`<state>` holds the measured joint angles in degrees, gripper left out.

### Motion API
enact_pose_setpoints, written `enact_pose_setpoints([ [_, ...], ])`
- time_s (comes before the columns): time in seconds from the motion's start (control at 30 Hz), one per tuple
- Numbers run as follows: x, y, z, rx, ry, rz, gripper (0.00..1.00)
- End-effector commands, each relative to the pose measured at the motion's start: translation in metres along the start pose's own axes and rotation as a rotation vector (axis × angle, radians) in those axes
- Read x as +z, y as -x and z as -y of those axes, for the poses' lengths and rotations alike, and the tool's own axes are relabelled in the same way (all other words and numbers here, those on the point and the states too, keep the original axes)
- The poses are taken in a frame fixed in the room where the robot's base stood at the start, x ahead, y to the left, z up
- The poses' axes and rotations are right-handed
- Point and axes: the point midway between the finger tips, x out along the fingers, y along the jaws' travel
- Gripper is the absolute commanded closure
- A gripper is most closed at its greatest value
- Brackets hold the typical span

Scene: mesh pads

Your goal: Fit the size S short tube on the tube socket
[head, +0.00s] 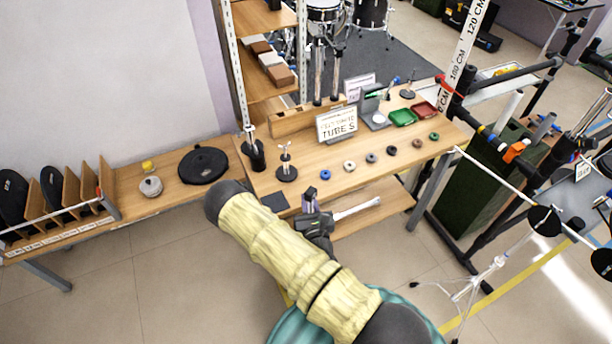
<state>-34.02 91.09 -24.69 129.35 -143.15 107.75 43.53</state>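My gripper (314,223) is at the table's front edge, below the small black square pad, at the end of my yellow-sleeved arm. Its fingers are too small and dark to tell open from shut. A small purple-grey piece (309,196) shows just above it; I cannot tell whether it is held. A pale, long tube-like piece (357,208) extends right of the gripper over the lower shelf; contact is unclear. A black-based stand with a short upright post (286,165) and a black cup holding an upright rod (254,150) stand on the table's left. I cannot tell which is the size S short tube or tube socket.
A white sign reading TUBES (337,123) stands mid-table. Several coloured rings, including a blue one (325,174), lie in a row near the front. Green (403,117) and red (424,109) trays sit at the back right. A side bench (172,208) adjoins left.

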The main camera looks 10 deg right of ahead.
Motion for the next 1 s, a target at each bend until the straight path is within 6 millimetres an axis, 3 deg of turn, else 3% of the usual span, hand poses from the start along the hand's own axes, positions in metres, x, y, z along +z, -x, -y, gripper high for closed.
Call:
enact_pose_setpoints([
  [0.1,-0.025,0.016,0.002,0.050,0.006,-0.004,1.00],
  [0.2,-0.038,0.024,0.002,0.083,0.009,-0.003,1.00],
  [1.0,-0.032,0.021,0.004,0.074,0.001,0.002,1.00],
])
